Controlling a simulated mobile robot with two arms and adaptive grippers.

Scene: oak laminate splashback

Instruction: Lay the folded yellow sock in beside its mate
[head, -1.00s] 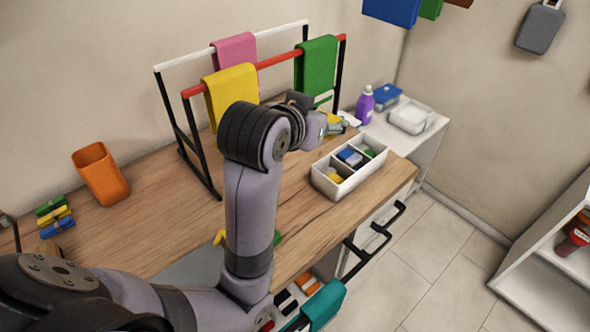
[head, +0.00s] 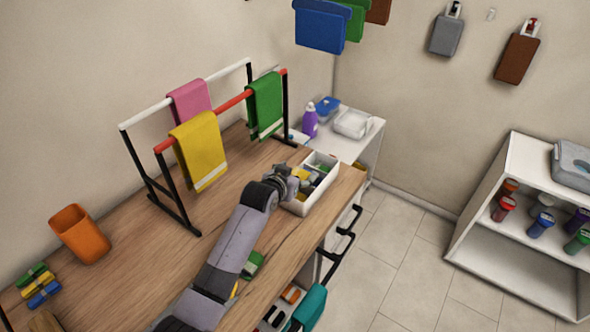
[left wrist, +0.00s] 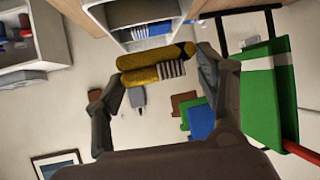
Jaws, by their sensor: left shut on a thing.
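My left gripper (head: 290,182) is at the left end of the white divided box (head: 299,208) on the wooden worktop. In the left wrist view, my left gripper (left wrist: 158,68) is shut on the folded yellow sock (left wrist: 150,76), which has a pale striped band. In the head view, the box holds yellow, blue and green items, partly hidden by the gripper. My right gripper is not in view.
A drying rack (head: 158,147) with pink, yellow and green cloths stands behind my left arm. An orange cup (head: 80,235) and small coloured bundles (head: 40,286) are at the left. A purple bottle (head: 310,121) and a pale tub (head: 352,124) stand beyond the box.

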